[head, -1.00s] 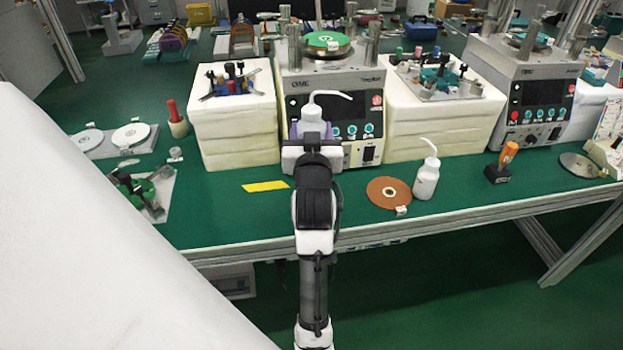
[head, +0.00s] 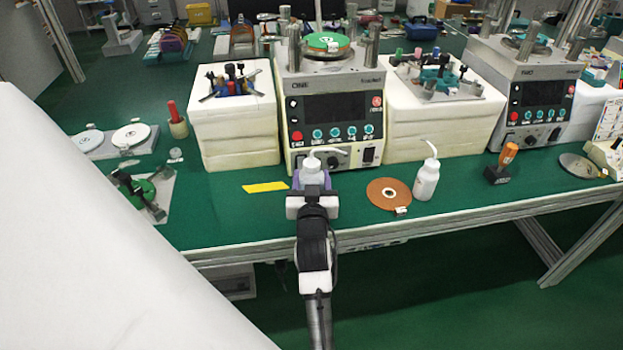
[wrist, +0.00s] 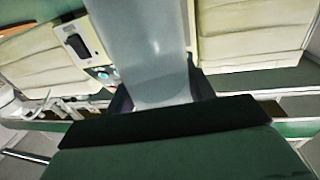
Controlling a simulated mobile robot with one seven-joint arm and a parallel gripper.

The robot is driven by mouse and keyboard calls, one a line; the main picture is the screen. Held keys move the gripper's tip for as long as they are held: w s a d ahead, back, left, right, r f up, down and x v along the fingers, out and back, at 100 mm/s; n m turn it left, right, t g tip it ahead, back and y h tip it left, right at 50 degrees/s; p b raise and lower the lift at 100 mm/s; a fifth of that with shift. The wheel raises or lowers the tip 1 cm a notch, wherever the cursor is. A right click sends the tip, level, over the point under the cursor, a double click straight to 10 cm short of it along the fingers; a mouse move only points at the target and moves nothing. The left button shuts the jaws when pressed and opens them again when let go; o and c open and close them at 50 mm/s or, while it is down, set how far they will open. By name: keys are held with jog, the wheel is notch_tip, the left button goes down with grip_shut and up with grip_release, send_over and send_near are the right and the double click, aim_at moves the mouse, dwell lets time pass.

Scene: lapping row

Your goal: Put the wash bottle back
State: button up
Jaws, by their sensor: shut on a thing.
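My gripper (head: 312,184) is shut on a white wash bottle (head: 311,168) with a bent spout, in front of the middle lapping machine. In the wrist view the held bottle (wrist: 145,45) is a large pale, translucent shape between the dark fingers (wrist: 160,95). In the head view my gripper hides its lower part, and I cannot tell whether its base touches the table. A second white wash bottle (head: 427,180) stands upright on the green table (head: 228,215), to the right.
The lapping machine (head: 334,108) stands just behind the held bottle. A brown disc (head: 373,194) lies to its right, and a yellow strip (head: 265,187) lies to its left. An orange-handled tool (head: 503,161) stands further right. The table's front edge is near my arm.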

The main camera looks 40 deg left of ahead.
jog(key=shift+f, duration=0.1)
jog(key=o, duration=1.2)
